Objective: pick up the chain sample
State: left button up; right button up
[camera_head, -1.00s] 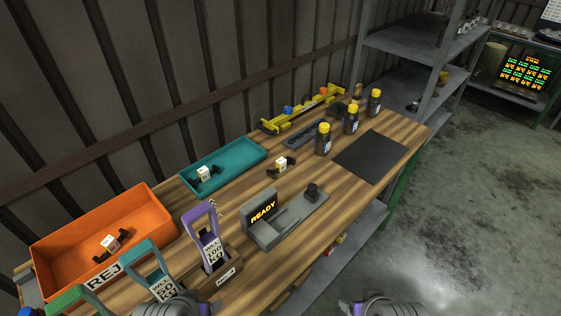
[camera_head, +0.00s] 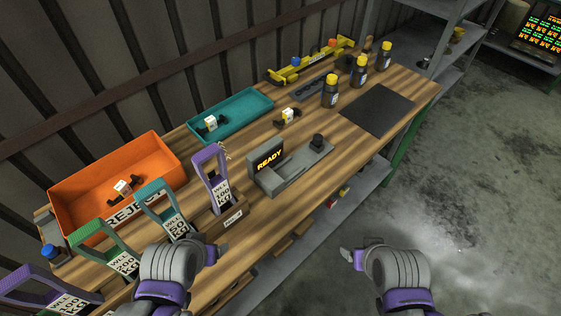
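A small dark piece with a white and yellow block (camera_head: 289,116), which looks like a chain sample, lies on the wooden table between the teal tray (camera_head: 262,98) and the bottles. A similar piece (camera_head: 210,123) lies in the teal tray, and another (camera_head: 123,187) lies in the orange reject bin (camera_head: 165,150). The pictures do not show which one the task names. My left gripper (camera_head: 214,250) is at the table's front edge, near the tagged slings. My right gripper (camera_head: 348,255) is in front of the table, over the floor. Both are away from the pieces; their fingers are too unclear to judge.
A grey device reading READY (camera_head: 290,165) stands at mid-table. Tagged slings, including a purple one (camera_head: 213,170), stand upright at the front left. Several yellow-capped bottles (camera_head: 330,92), a black mat (camera_head: 377,110) and a yellow rack (camera_head: 310,62) are farther back.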

aim_at(288, 114)
jog(key=k, duration=0.3)
jog(key=k+l+u, duration=0.1)
jog(key=u, duration=0.85)
jog(key=l+u, duration=0.8)
jog(key=l, duration=0.25)
jog(key=k+l+u, duration=0.1)
jog(key=l+u, duration=0.15)
jog(key=l, duration=0.85)
jog(key=i+l, duration=0.2)
jog(key=l, duration=0.2)
jog(key=i+l, duration=0.2)
jog(key=l, duration=0.15)
